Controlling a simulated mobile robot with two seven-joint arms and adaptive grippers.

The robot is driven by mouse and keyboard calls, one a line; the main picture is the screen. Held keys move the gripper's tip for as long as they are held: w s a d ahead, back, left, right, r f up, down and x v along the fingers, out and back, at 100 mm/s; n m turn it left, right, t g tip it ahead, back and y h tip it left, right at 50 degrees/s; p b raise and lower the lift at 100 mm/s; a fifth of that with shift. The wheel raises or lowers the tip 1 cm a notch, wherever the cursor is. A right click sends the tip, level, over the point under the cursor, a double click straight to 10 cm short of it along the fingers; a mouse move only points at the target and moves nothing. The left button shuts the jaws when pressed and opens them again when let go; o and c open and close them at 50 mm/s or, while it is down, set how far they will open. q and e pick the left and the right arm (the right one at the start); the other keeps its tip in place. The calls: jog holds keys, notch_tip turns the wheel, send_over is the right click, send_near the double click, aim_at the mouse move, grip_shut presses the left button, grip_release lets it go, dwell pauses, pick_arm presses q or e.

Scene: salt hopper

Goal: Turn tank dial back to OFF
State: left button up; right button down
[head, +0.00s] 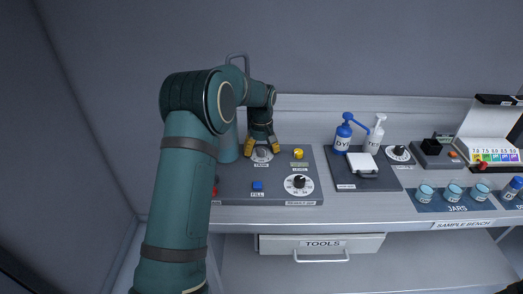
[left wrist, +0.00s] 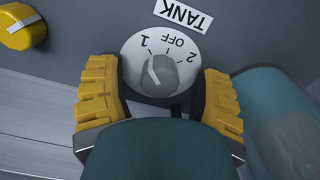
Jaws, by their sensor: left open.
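The tank dial (left wrist: 160,72) is a grey knob on a white round plate marked 1, OFF and 2, with a TANK label (left wrist: 183,15) beside it. It appears upside down in the left wrist view. Its white pointer line appears to lie toward the 1. My left gripper (left wrist: 160,95) is open, with a yellow finger on either side of the knob; I cannot tell whether they touch it. In the head view the left gripper (head: 262,146) is over the dial (head: 262,155) at the back of the grey panel (head: 230,187). My right gripper is not in view.
A yellow knob (head: 298,153), a blue FILL button (head: 257,185) and another black dial (head: 299,181) share the panel. A teal cylinder (head: 228,145) stands close to my left arm. Bottles (head: 343,138) and jars (head: 453,190) are farther right.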

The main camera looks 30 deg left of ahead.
pick_arm(q)
grip_shut()
jog(key=shift+r+m+p, duration=0.1)
jog(key=shift+m+p, duration=0.8)
jog(key=shift+m, duration=0.5)
jog(key=m+p, duration=0.1)
jog(key=m, duration=0.2)
jog(key=shift+m+p, duration=0.7)
jog(key=shift+m, duration=0.8)
grip_release()
